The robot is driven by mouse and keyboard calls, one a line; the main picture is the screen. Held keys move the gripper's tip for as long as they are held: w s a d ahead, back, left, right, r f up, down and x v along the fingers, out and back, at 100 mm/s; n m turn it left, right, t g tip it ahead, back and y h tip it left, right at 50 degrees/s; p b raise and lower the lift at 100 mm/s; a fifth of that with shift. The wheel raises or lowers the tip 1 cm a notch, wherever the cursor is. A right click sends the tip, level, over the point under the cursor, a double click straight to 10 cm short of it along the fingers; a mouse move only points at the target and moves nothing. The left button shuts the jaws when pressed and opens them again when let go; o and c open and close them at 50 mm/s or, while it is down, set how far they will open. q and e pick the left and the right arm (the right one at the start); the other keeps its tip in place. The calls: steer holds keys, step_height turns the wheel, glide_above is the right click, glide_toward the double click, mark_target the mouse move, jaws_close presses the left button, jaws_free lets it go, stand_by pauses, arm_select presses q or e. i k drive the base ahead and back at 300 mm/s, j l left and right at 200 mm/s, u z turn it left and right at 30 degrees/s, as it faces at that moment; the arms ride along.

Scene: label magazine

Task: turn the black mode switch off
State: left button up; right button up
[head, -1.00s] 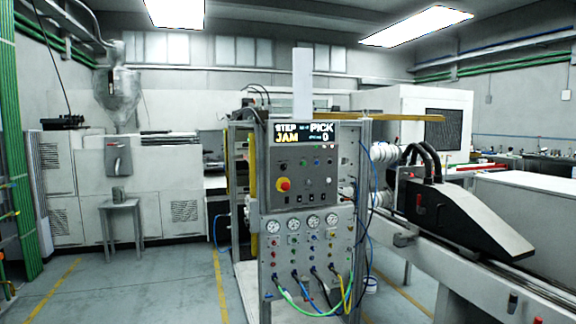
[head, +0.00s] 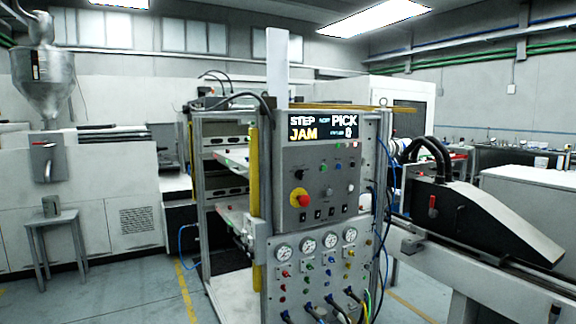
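The grey control panel (head: 322,188) faces me on the front of the machine frame. A small black knob (head: 296,172) sits at its upper left and looks like the black mode switch; its pointer position is too small to read. Several small dark rocker switches (head: 318,214) line the panel's lower edge. A red knob on a yellow base (head: 300,198) is at the left. The display (head: 323,127) above shows STEP, PICK, JAM and 0. Neither of my grippers is in the head view.
Below the panel are several gauges (head: 308,246), small coloured knobs and hoses. A conveyor with a black sloped housing (head: 487,215) stands at the right. A small table (head: 52,219) with a grey cup stands at the left. Open floor (head: 130,290) lies front left.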

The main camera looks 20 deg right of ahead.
mark_target(300, 174)
steer(key=i+l, duration=0.25)
steer(key=l, duration=0.15)
steer(key=i+l+u, duration=0.15)
steer(key=i+l, duration=0.4)
steer(key=l, duration=0.2)
steer(key=i+l+u, duration=0.1)
steer(key=i+l, duration=0.15)
steer(key=l, duration=0.2)
